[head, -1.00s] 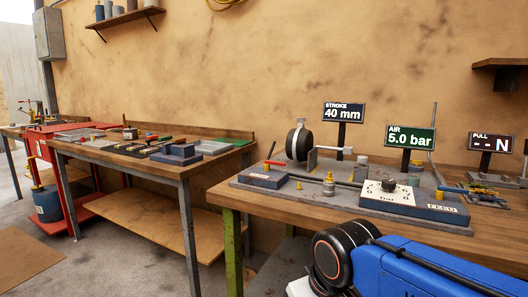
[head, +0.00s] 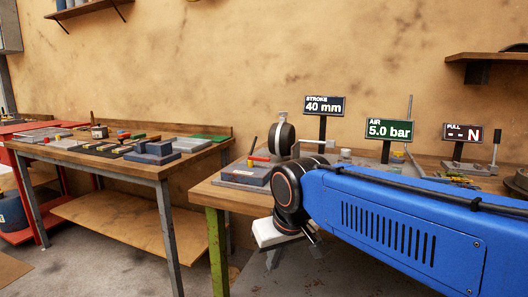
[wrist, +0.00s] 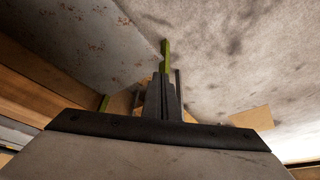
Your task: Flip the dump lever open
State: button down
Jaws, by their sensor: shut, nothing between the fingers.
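A red lever (head: 261,158) with a dark stick beside it sits at a blue-grey block (head: 246,172) on the left end of the right bench; I cannot read a label that names it the dump lever. My gripper (head: 314,244) is low in front of that bench, beyond the block to the lower right and apart from the lever. In the wrist view my gripper (wrist: 162,100) has its fingers together and empty, with a green bench leg (wrist: 165,55) behind them. The lever does not show in the wrist view. My blue arm hides much of the bench rig.
The right bench top (head: 205,190) has its front edge close to my arm. A black round gauge or wheel (head: 281,138) and signs reading 40 mm (head: 324,105), 5.0 bar (head: 389,130) and N (head: 462,133) stand behind. Another bench (head: 130,168) stands left, with floor between.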

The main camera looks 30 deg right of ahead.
jog(key=w+d+r+m+h, duration=0.1)
jog(key=w+d+r+m, duration=0.2)
jog(key=w+d+r, duration=0.2)
jog(key=w+d+r+m+g, duration=0.1)
jog(key=w+d+r+m, duration=0.2)
jog(key=w+r, duration=0.9)
jog(key=w+d+r+m+g+h, duration=0.1)
jog(key=w+d+r+m, duration=0.2)
jog(key=w+d+r, duration=0.5)
jog(key=w+d, duration=0.1)
jog(key=w, duration=0.6)
jog(key=shift+w+r+h, duration=0.3)
jog(key=shift+w, duration=0.05)
jog(key=x, duration=1)
jog(key=shift+s+a+f, duration=0.1)
jog(key=shift+s+a, duration=0.65)
jog(key=shift+a, duration=0.15)
jog(key=shift+s+a, duration=0.6)
jog(key=shift+a, duration=0.05)
